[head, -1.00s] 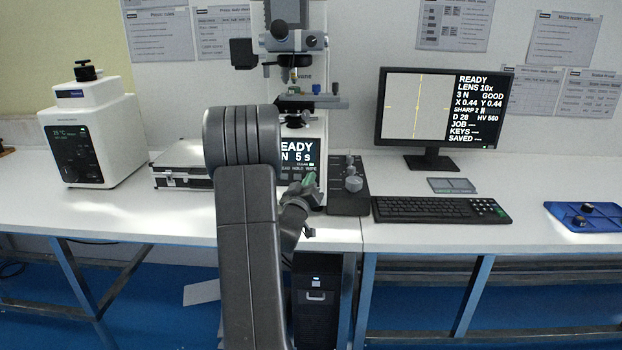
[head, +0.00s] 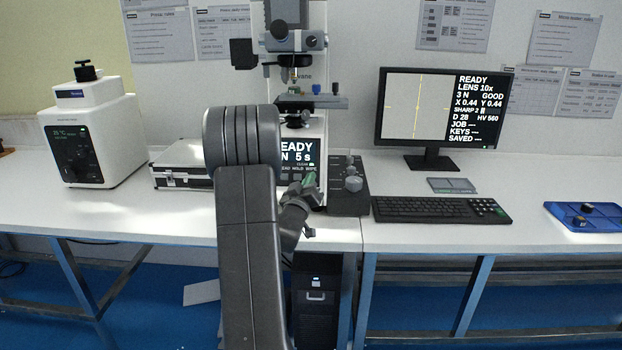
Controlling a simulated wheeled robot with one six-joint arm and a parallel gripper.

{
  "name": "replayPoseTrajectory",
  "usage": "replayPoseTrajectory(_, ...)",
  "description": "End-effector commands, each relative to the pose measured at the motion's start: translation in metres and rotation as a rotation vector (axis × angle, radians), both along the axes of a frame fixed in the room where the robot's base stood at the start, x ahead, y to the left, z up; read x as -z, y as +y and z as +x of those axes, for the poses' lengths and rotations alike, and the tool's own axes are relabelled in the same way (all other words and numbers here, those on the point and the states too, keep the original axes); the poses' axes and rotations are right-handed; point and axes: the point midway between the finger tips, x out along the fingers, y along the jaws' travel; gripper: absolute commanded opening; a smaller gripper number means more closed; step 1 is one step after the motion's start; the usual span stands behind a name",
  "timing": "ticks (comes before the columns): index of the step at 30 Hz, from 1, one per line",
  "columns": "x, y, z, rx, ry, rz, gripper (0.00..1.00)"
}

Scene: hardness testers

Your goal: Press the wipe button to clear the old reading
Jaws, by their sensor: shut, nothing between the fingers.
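The hardness tester (head: 300,90) stands at the back centre, with a lit front panel (head: 298,150) reading "EADY" and "N 5 s"; my arm hides its left part. A row of small labels under the screen ends in "WIPE" at the right. The wipe button itself is covered or too small to make out. My gripper (head: 309,180) is shut and empty, right at the lower right of the panel, just below the labels. I cannot tell whether its tips touch the button. The monitor (head: 440,108) shows "READY", "D 28" and "HV 560".
A control box with knobs (head: 348,200) stands close to the right of my gripper. A keyboard (head: 440,209) and a small grey pad (head: 452,185) lie further right, then a blue tray (head: 587,230). A silver case (head: 182,178) and a white machine (head: 100,140) stand left.

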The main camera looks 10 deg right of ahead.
Motion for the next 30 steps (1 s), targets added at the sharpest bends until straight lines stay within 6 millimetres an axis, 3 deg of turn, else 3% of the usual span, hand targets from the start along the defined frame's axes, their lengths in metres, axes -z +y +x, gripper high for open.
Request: replayPoseTrajectory(30,0.0046,-0.0022,0.0074,0.000,0.000,0.000,0.00)
